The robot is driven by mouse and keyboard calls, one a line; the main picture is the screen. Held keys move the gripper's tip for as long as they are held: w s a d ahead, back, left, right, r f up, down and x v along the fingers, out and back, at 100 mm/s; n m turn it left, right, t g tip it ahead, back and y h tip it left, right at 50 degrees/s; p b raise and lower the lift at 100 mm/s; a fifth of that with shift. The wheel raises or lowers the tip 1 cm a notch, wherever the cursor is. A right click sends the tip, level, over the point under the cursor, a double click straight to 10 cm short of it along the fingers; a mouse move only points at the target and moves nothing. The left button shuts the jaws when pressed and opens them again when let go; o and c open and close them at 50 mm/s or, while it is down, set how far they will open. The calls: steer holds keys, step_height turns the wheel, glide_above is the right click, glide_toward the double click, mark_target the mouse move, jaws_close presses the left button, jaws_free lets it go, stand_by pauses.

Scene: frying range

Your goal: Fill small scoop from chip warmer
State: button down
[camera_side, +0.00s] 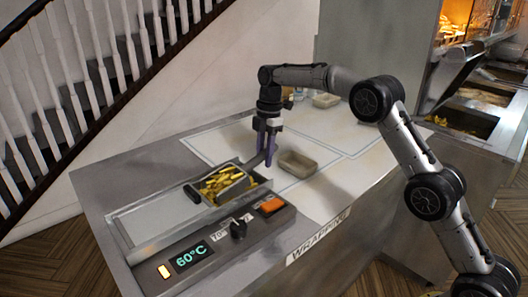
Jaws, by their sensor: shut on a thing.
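My gripper (268,158), with purple fingers, is above the right end of the chip warmer. It is shut on the grey handle (257,161) of the small scoop (238,190). The scoop's metal body sits low at the warmer's right part, with yellow chips (222,179) in and around it. I cannot tell exactly how many chips lie inside the scoop and how many behind it. The chip warmer (122,233) is a steel trough in the counter; its left part looks empty.
A black piece (192,193) sits at the trough's front edge. The control panel (205,252) shows 60°C, with a knob (238,229) and orange switch (271,206). An empty tan tray (298,164) lies close right of my gripper; another tray (326,100) is farther back.

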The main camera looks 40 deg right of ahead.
steer(key=shift+d+f+y, duration=0.35)
steer(key=shift+d+y, duration=0.05)
steer(key=shift+d, duration=0.1)
steer(key=shift+y, duration=0.8)
steer(key=shift+v, duration=2.6)
steer(key=shift+a+r, duration=0.1)
